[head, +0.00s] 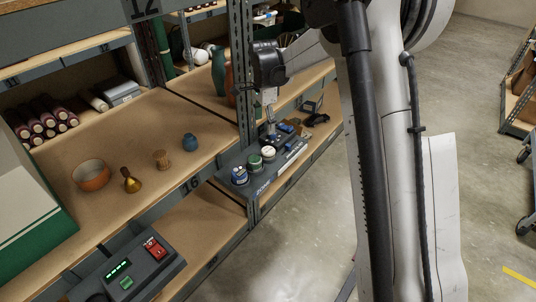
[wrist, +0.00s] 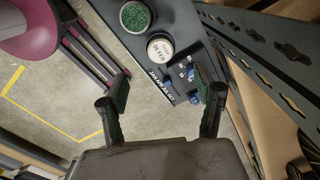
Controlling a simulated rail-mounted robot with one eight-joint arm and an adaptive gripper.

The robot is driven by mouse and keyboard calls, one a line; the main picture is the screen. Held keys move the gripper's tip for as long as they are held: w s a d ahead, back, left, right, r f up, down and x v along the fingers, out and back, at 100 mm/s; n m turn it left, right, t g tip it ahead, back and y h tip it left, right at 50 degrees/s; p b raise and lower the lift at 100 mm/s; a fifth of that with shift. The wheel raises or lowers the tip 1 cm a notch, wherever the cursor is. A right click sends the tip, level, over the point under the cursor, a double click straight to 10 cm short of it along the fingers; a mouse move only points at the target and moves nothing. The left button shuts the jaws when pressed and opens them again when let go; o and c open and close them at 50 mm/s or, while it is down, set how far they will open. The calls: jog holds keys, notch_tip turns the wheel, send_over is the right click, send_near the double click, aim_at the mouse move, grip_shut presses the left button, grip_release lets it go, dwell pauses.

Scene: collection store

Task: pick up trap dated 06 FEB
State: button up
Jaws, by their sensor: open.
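My gripper (wrist: 164,100) is open and empty. Its two dark fingers are wide apart in the wrist view. A round white-topped container (wrist: 160,49) with dark print sits on a dark tray (wrist: 180,20), just beyond the fingers. The print seems to include "FEB"; I cannot read the day surely. A container with a green granular top (wrist: 136,16) stands beside it. In the head view the white-topped one (head: 268,153), the green one (head: 254,163) and a blue-and-white one (head: 239,175) stand in a row on the tray. My gripper (head: 270,125) hangs over the tray's far part.
Small blue parts (head: 287,128) lie at the tray's far end, under my gripper. A dark shelf upright (head: 243,80) stands close to the arm's left. A bowl (head: 90,175), bell (head: 131,181) and blue pot (head: 190,142) stand on the left shelf. The aisle floor (head: 300,230) is clear.

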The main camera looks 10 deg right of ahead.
jog(key=b, duration=0.2)
send_over(267, 150)
jog(key=f, duration=0.8)
jog(key=shift+a+f, duration=0.1)
jog(key=shift+a, duration=0.25)
jog(key=shift+d+f+b, duration=0.2)
jog(key=shift+f+b, duration=0.15)
jog(key=shift+f, duration=1)
jog(key=shift+d+f+b, duration=0.2)
jog(key=shift+f+b, duration=0.15)
jog(key=shift+f, duration=0.95)
jog(key=c, duration=1.1)
jog(key=shift+r, duration=0.2)
jog(key=shift+c, duration=0.2)
